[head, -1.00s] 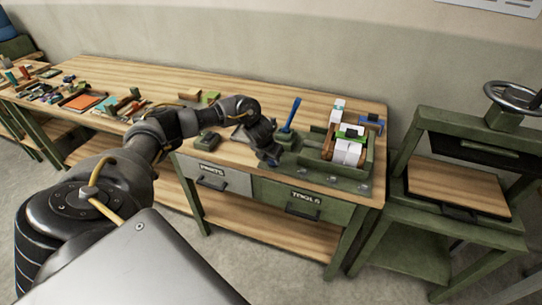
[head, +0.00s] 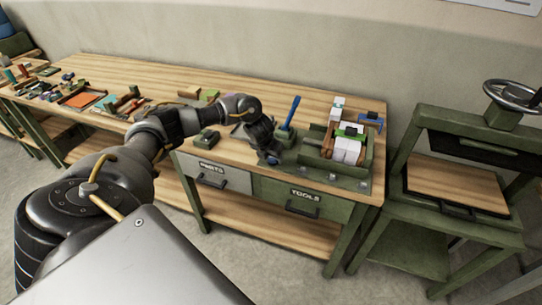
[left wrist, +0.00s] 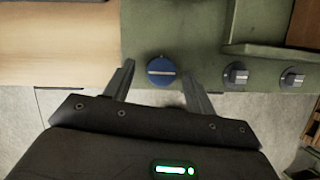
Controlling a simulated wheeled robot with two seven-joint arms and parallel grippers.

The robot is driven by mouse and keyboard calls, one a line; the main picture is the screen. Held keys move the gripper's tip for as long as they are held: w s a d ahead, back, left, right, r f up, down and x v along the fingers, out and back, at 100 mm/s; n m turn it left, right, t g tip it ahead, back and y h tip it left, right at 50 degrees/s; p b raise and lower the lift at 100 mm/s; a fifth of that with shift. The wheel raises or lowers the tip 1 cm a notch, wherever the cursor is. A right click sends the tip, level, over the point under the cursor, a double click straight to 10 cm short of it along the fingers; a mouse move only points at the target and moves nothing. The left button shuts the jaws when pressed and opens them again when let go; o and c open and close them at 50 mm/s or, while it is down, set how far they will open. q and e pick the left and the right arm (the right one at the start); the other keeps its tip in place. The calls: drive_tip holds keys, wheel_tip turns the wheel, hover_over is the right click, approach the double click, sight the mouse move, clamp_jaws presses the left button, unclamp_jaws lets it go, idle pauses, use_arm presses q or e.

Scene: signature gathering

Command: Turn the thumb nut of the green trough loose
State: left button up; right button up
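The green trough (head: 309,158) stands at the right end of the workbench, holding white blocks or sheets (head: 347,149). In the left wrist view a round blue thumb nut (left wrist: 161,72) with a pale line across its face sits on the green front edge (left wrist: 205,40). My left gripper (left wrist: 160,78) is open, with one finger on each side of the nut; I cannot tell whether they touch it. In the head view my left gripper (head: 270,157) is at the trough's front left corner and hides the blue nut. My right gripper is not in view.
Two grey knobs (left wrist: 236,76) (left wrist: 292,80) sit right of the blue nut. A blue lever (head: 291,113) rises behind my gripper. A small green block (head: 207,138) lies left of it. A press (head: 455,180) stands to the right.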

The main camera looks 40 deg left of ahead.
use_arm(q)
drive_tip(key=v, duration=1)
drive_tip(key=shift+r+b, duration=0.4)
drive_tip(key=shift+b, duration=0.05)
